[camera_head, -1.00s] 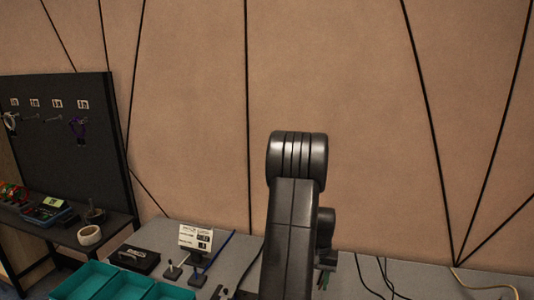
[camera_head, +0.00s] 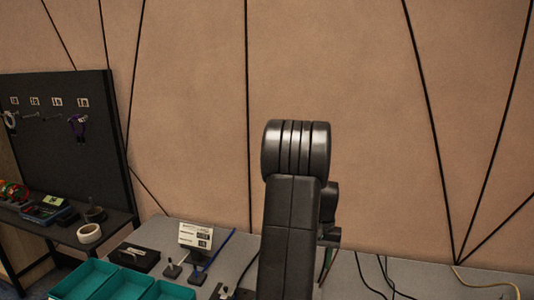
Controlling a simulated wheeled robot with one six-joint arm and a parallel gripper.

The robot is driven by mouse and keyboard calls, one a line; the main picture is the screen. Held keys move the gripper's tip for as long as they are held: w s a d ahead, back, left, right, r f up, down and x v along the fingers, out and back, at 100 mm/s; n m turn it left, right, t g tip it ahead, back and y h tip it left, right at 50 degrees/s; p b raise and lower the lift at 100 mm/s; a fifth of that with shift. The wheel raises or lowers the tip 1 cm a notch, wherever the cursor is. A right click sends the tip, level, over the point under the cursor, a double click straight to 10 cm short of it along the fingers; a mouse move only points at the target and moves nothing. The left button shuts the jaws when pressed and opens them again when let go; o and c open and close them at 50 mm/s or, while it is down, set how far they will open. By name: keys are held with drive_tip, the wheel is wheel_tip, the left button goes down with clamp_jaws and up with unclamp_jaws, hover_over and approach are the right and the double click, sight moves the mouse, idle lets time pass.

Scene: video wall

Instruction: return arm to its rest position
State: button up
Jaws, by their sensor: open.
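My own black arm stands upright in the middle of the view, over the grey table (camera_head: 400,272). Its broad rounded joint is at the top, in front of the tan wall. Smaller dark parts of my arm show at its right side, low above the table. I cannot make out my gripper or its fingers; they are hidden behind the arm or out of the picture.
Teal bins (camera_head: 128,283) sit at the table's front left. Behind them are a black box (camera_head: 134,257) and a small label sign (camera_head: 196,236). Cables (camera_head: 385,275) lie at the right. A dark pegboard (camera_head: 65,135) stands at the far left, with a tape roll (camera_head: 89,233) below it.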

wheel_tip(320, 180, up, 6)
drive_tip(key=f, duration=0.4)
drive_tip(key=f+p, duration=0.1)
drive_tip(key=f, duration=0.4)
drive_tip(key=s+f, duration=0.1)
drive_tip(key=f, duration=0.3)
drive_tip(key=shift+s+a+f, duration=0.1)
drive_tip(key=shift+a+f, duration=0.05)
drive_tip(key=shift+f, duration=0.1)
drive_tip(key=shift+b, duration=0.45)
drive_tip(key=shift+s+a+r+t+b, duration=0.1)
drive_tip(key=shift+s+a+t+b, duration=0.1)
drive_tip(key=shift+s+t+b, duration=0.45)
drive_tip(key=s+t+b, duration=0.1)
drive_tip(key=t+b, duration=0.1)
drive_tip(key=shift+a+h+b, duration=0.15)
drive_tip(key=shift+h+b, duration=0.25)
drive_tip(key=s+a+r+t+b, duration=0.1)
drive_tip(key=s+r+b, duration=0.1)
drive_tip(key=r, duration=0.4)
drive_tip(key=s+a+r+t+b, duration=0.1)
drive_tip(key=s+r+b, duration=0.1)
drive_tip(key=s+r, duration=0.2)
drive_tip(key=shift+s+r+t+h, duration=0.3)
drive_tip(key=shift+r+t+h, duration=0.1)
drive_tip(key=shift+r, duration=0.45)
